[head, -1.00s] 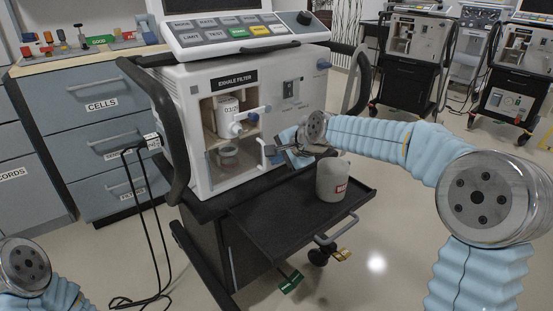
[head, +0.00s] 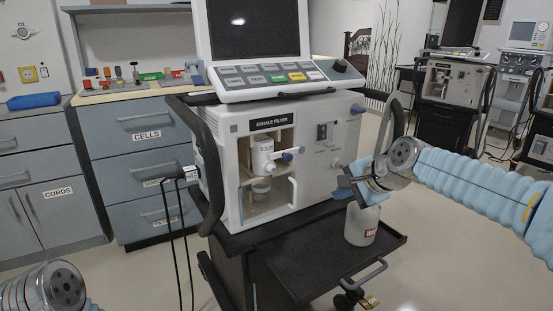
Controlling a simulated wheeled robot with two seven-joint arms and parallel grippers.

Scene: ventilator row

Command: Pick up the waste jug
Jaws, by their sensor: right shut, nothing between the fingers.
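The waste jug, seemingly the pale grey jug (head: 361,226) with a red label, stands upright on the black pull-out tray (head: 310,272) of the ventilator cart. My right gripper (head: 345,184) is just above and left of the jug in the picture, in front of the ventilator's right side. Its fingers are shut with nothing between them. The gripper and wrist overlap the view near the jug's top, and I cannot tell whether they touch it. My left arm shows at the lower left; its gripper is outside the view.
The ventilator (head: 237,183) has a filter compartment with a white canister (head: 262,157) and a small jar (head: 261,190) inside. A white handle (head: 293,191) stands by its right edge. Blue-grey drawers (head: 145,165) are at left. Black cables hang beside the cart. Open floor lies right.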

